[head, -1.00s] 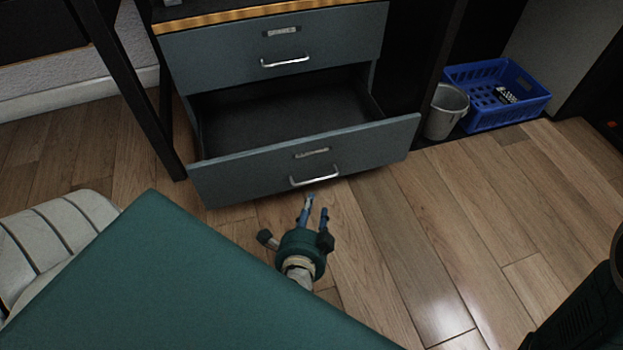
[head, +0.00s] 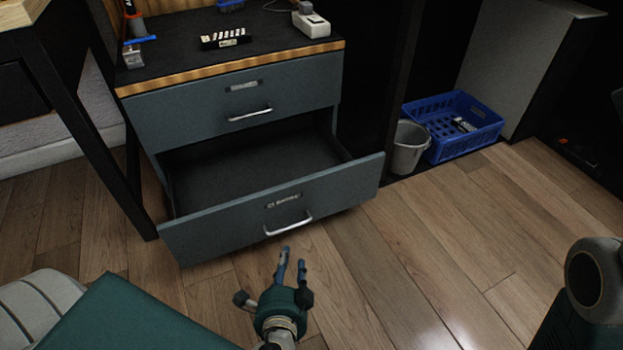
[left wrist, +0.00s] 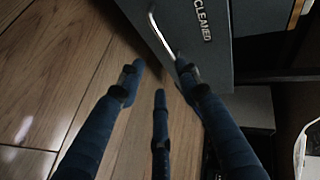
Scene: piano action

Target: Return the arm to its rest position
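My left gripper (head: 293,257) is in the lower middle of the head view, just in front of the lower drawer (head: 230,234). Its blue fingers are spread and hold nothing; they also show in the left wrist view (left wrist: 160,72). The drawer is pulled out, and its visible inside looks empty. Its metal handle (head: 288,224) appears a little beyond the fingertips, apart from them. In the left wrist view the handle (left wrist: 160,37) is beside a label reading "CLEANED". My right gripper is not in view; part of my right arm (head: 590,290) shows at the right edge.
The upper drawer (head: 235,100) is shut. Small items, including a white power strip (head: 311,24), lie on the cabinet top (head: 180,62). A grey bin (head: 408,148) and a blue crate (head: 452,128) stand to the right. The wooden floor (head: 430,240) is clear there.

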